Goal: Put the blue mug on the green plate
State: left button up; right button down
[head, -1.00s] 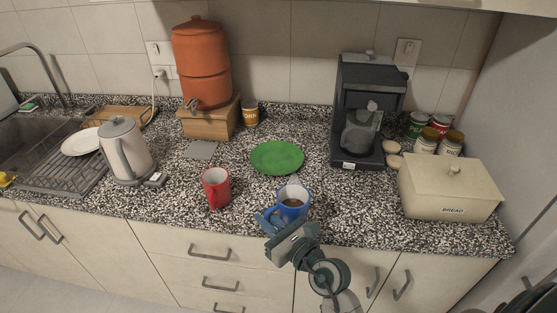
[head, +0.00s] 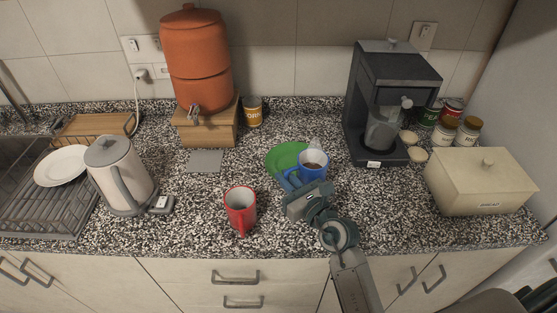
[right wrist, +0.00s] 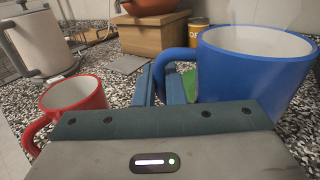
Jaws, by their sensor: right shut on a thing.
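My right gripper (head: 289,183) is shut on the mug's handle, on the mug's left front side. In the right wrist view the blue mug (right wrist: 255,75) is large at the right, its handle at the fingers (right wrist: 160,85). A bit of the green plate (right wrist: 190,84) shows behind the handle. My left gripper is not in view.
A red mug (head: 240,210) stands left of my right gripper. A kettle (head: 120,175) and dish rack (head: 45,205) are further left. An orange dispenser (head: 195,60) on a wooden box is behind. A coffee machine (head: 360,110) and bread box (head: 480,185) stand to the right.

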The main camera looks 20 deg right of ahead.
jog(key=w, duration=0.7)
jog(key=w+p, duration=0.1)
jog(key=w, duration=0.2)
jog(key=shift+w+a+f, duration=0.2)
jog(key=shift+f, duration=0.15)
notch_tip(320, 180, down, 4)
jog(key=shift+r+b, duration=0.1)
jog(key=shift+b, duration=0.3)
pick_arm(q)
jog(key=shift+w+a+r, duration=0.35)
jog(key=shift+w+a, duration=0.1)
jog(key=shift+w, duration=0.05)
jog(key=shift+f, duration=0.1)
pick_arm(e)
jog(key=shift+f, duration=0.2)
jog(key=c, duration=1.5)
grip_release()
jog(key=shift+s, duration=0.1)
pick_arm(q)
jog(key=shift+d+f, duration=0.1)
